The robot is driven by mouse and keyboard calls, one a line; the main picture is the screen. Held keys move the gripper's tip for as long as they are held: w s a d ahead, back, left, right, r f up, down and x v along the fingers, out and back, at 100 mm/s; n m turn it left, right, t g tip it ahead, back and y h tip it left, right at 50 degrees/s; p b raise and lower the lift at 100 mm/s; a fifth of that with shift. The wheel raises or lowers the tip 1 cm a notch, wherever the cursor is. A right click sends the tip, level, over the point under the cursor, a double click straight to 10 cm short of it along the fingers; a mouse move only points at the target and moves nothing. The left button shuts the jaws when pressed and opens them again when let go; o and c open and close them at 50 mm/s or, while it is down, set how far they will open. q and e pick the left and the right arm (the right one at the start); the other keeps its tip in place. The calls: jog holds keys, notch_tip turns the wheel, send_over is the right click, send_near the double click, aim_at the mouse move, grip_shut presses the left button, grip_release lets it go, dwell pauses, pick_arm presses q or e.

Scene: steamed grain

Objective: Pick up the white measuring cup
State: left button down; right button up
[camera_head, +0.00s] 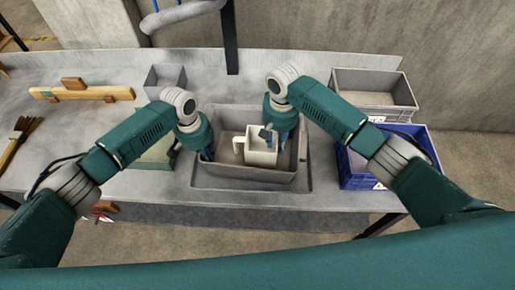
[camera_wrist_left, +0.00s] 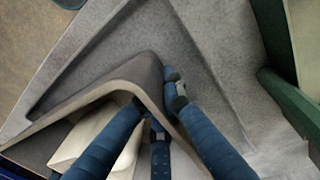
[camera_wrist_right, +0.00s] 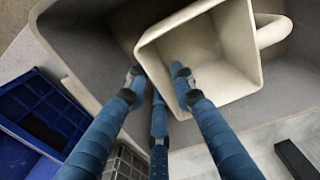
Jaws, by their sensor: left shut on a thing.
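The white measuring cup (camera_head: 262,157) is square with a handle on its left. It stands inside a grey bin (camera_head: 250,181) on the table. My right gripper (camera_wrist_right: 157,78) is open at the cup (camera_wrist_right: 208,55). One fingertip is inside the cup's mouth and the other is outside its wall, with a gap between the fingers. My left gripper (camera_wrist_left: 155,90) is shut on the wall of the grey bin near a corner; it also shows at the bin's left side in the head view (camera_head: 207,154).
A blue crate (camera_head: 355,178) and a grey crate (camera_head: 372,112) stand to the right. A small grey box (camera_head: 165,76) is behind on the left. A wooden tool (camera_head: 82,93) and a brush (camera_head: 22,136) lie at the far left.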

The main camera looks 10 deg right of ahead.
pick_arm(q)
jog(key=shift+r, duration=0.1)
pick_arm(e)
grip_shut()
notch_tip(320, 180, up, 10)
jog(key=shift+r, duration=0.1)
pick_arm(q)
jog(key=c, duration=1.8)
grip_release()
